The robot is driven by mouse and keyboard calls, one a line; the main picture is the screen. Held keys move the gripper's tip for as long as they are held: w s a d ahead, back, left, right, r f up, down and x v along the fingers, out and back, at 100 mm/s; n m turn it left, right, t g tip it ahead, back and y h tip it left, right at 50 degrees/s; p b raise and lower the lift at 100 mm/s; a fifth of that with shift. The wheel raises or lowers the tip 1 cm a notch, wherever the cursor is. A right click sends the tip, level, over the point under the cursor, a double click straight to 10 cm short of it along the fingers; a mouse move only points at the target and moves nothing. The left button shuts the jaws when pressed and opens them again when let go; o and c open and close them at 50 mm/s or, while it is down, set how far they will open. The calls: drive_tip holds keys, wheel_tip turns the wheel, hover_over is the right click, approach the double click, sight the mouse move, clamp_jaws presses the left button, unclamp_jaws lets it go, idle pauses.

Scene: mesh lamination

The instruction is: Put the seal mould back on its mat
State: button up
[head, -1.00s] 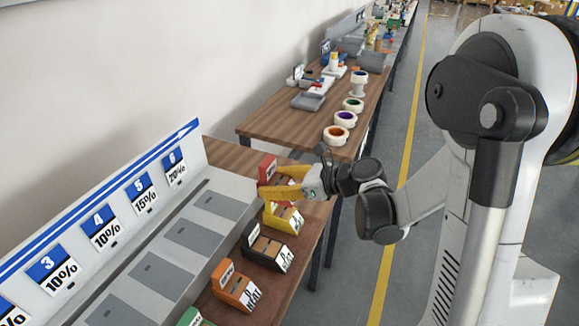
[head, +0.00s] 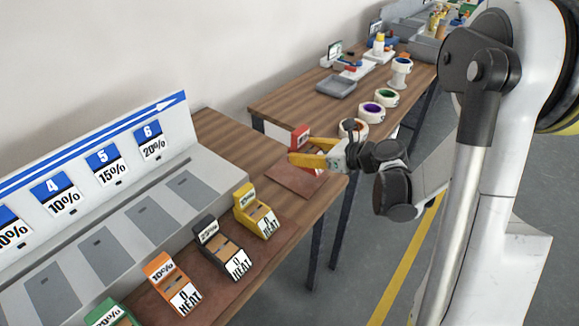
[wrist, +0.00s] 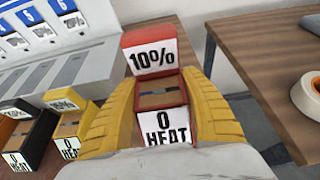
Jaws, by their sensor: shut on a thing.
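My gripper (head: 291,158) has yellow fingers and is shut on a red mould (head: 300,137). In the wrist view the red mould (wrist: 155,88) sits between both fingers (wrist: 158,92), upright, with "10%" on its raised back and "0 HEAT" on its front. In the head view the mould is partly hidden by the fingers. A small reddish-brown mat (head: 292,181) lies on the wooden table below and just in front of the gripper. I cannot tell whether the mould touches the table or mat.
Yellow (head: 257,212), black (head: 222,250), orange (head: 172,284) and green (head: 112,315) moulds stand in a row on a long dark-red mat (head: 268,247). A grey panel with numbered percentage signs (head: 105,165) stands behind. Tape rolls (head: 371,112) sit on the second table across a gap.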

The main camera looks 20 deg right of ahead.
drive_tip(key=b, duration=0.2)
hover_over(288, 170)
wheel_tip(288, 170, down, 4)
drive_tip(key=shift+f+b, duration=1.05)
drive_tip(key=shift+f, duration=0.75)
drive_tip(key=shift+f, duration=0.1)
drive_tip(key=shift+f, duration=0.15)
drive_tip(key=o, duration=1.4)
